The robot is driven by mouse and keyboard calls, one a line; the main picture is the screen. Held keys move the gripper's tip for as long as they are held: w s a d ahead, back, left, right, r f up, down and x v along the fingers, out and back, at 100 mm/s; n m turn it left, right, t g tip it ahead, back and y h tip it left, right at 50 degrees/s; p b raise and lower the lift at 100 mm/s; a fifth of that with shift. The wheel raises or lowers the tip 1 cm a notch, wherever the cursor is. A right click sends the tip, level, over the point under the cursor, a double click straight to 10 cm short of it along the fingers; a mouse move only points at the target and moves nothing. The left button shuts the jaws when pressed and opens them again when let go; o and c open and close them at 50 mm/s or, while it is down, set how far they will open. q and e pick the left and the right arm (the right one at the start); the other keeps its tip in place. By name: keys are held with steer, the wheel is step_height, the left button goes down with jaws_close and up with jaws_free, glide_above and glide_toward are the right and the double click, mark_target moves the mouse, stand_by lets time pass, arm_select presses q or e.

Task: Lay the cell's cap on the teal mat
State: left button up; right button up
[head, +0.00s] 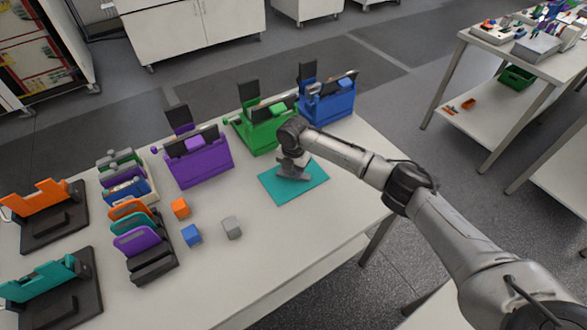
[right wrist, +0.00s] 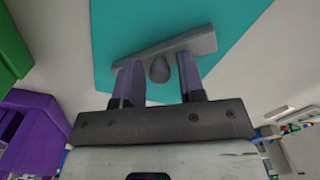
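The grey cap, a flat bar with a rounded knob, shows in the right wrist view (right wrist: 190,46) over the teal mat (right wrist: 115,30). In the head view the cap (head: 295,177) is at the middle of the teal mat (head: 312,190), partly hidden under my right gripper (head: 290,163). It looks flat on the mat. My right gripper's two fingers also show in the right wrist view (right wrist: 158,80). They stand apart on either side of the knob, with a gap on each side. Which cell the cap belongs to cannot be told. My left gripper is out of view.
Purple (head: 200,163), green (head: 265,130) and blue (head: 328,100) fixtures stand behind the mat. Small orange (head: 181,208), blue (head: 191,235) and grey (head: 231,228) blocks lie left of it. A slotted rack (head: 152,262) and orange (head: 45,215) and teal (head: 45,290) stands are farther left.

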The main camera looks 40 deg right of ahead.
steer(key=shift+o, duration=0.4)
steer(key=shift+r, duration=0.1)
steer(key=shift+r, duration=0.3)
step_height(320, 180, up, 12)
steer(key=p, duration=0.1)
steer(key=shift+f, duration=0.2)
